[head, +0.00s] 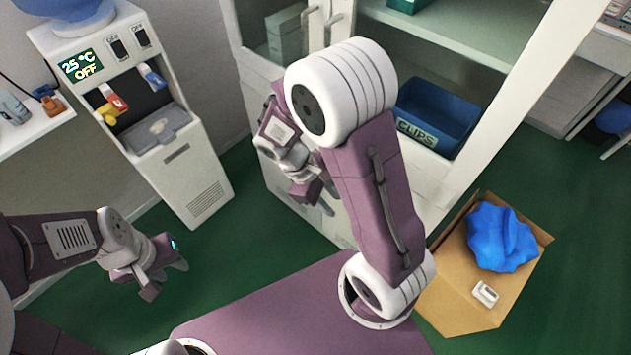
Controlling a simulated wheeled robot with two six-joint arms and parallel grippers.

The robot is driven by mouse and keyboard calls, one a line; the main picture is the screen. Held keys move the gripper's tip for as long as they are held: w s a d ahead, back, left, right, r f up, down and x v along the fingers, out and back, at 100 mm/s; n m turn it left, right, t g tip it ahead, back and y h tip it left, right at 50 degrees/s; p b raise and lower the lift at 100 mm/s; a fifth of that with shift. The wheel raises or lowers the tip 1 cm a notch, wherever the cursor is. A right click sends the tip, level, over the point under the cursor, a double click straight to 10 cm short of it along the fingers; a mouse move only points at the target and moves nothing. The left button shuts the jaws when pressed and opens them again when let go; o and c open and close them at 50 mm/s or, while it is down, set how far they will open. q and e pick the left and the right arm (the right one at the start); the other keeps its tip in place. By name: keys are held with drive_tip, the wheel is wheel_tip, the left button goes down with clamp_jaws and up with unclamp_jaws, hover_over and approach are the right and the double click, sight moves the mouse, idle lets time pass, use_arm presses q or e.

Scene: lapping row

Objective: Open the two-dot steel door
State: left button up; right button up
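A pale steel cabinet (243,55) stands at the back centre, with glazed or open upper shelves and a lower front. Two upright bar handles show at its top, a left one (309,28) and a right one (332,25). I cannot make out a two-dot mark; my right arm covers much of the cabinet front. My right gripper (318,202) points down in front of the lower cabinet front; whether it touches is unclear, and its finger gap is hard to read. My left gripper (168,277) is open and empty over the green floor, apart from the cabinet.
A water dispenser (185,165) stands left of the cabinet. A blue CLIPS bin (440,105) sits on a cabinet shelf. An open cardboard box (455,300) holding a blue bag (500,238) and a small white item (485,294) lies on the floor at the right.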

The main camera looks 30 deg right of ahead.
drive_tip(key=w+d+f+n+h+b, duration=0.3)
drive_tip(key=w+f+n+h+b, duration=0.3)
drive_tip(key=f+b, duration=0.45)
drive_tip(key=w+a+f+n+t+h+b, duration=0.5)
drive_tip(key=w+f+n+t+h+b, duration=0.15)
drive_tip(key=w+b, duration=0.35)
drive_tip(key=shift+h, duration=0.25)
drive_tip(key=x, duration=0.3)
drive_tip(key=b+x, duration=0.1)
drive_tip(key=x, duration=0.2)
drive_tip(key=r+b+x, duration=0.1)
drive_tip(key=x, duration=0.2)
drive_tip(key=shift+d, duration=0.25)
clamp_jaws()
drive_tip(key=shift+s, duration=0.1)
